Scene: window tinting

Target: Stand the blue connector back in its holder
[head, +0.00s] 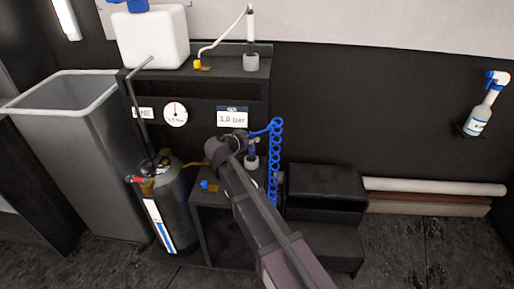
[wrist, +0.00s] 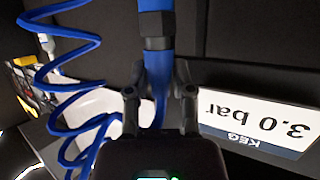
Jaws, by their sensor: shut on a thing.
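The blue connector (head: 253,149) hangs upright at the lower shelf, with a blue coiled hose (head: 275,160) running from its top. In the wrist view, which is upside down, my gripper (wrist: 159,100) is shut on the blue connector (wrist: 157,66), with one finger on each side. The connector has a black collar and a blue end beyond it. In the head view my gripper (head: 243,137) is at the connector's upper part. A grey holder (head: 252,163) stands directly below the connector. I cannot tell whether the connector's lower end is inside it.
A sign reading 3.0 bar (head: 232,117) is close behind my gripper. A white connector (head: 250,28) stands in another holder (head: 251,62) on the upper shelf. Black steps (head: 325,190) are at right.

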